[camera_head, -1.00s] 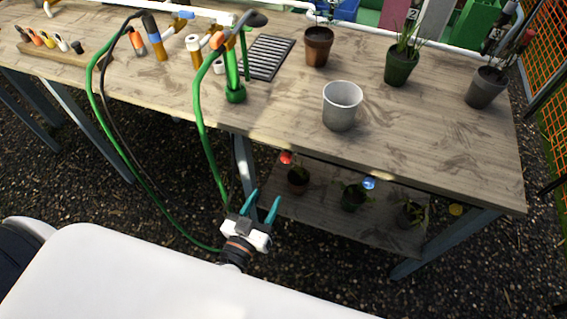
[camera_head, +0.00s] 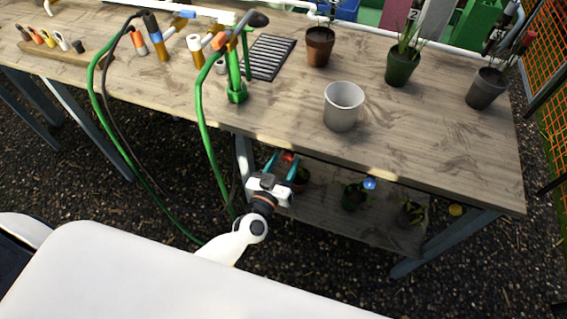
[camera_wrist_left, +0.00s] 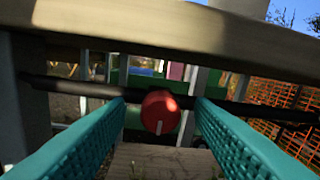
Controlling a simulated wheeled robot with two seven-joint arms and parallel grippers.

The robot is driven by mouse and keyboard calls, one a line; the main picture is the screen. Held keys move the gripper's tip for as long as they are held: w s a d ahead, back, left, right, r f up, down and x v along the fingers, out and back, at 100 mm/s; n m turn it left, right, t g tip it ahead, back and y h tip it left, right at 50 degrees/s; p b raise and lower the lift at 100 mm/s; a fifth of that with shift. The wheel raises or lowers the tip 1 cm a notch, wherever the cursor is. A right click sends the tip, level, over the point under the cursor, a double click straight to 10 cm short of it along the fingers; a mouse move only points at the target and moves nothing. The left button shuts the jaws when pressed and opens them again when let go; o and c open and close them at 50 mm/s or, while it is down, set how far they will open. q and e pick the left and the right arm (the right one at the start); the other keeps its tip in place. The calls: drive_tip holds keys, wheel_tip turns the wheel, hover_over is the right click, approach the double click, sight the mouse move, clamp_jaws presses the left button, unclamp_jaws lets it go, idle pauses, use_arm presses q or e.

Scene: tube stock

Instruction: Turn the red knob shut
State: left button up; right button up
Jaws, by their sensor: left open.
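The red knob (camera_head: 287,157) sits under the front edge of the table, above the lower shelf. In the left wrist view the red knob (camera_wrist_left: 160,112) is round, with a pale mark near its bottom. It lies ahead, between the two teal fingers and beyond their tips. My left gripper (camera_head: 283,162) is open and reaches toward it in the head view; it also shows in the left wrist view (camera_wrist_left: 160,100). I see no contact with the knob, and nothing is between the fingers' near parts. My right gripper is not in view.
The tabletop edge (camera_wrist_left: 170,35) runs close above the left gripper. A blue knob (camera_head: 369,183) and a yellow knob (camera_head: 456,210) are further right. Potted plants stand on the lower shelf (camera_head: 320,222). A green hose (camera_head: 203,135) hangs at left.

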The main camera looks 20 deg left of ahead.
use_arm(q)
drive_tip(key=c, duration=1)
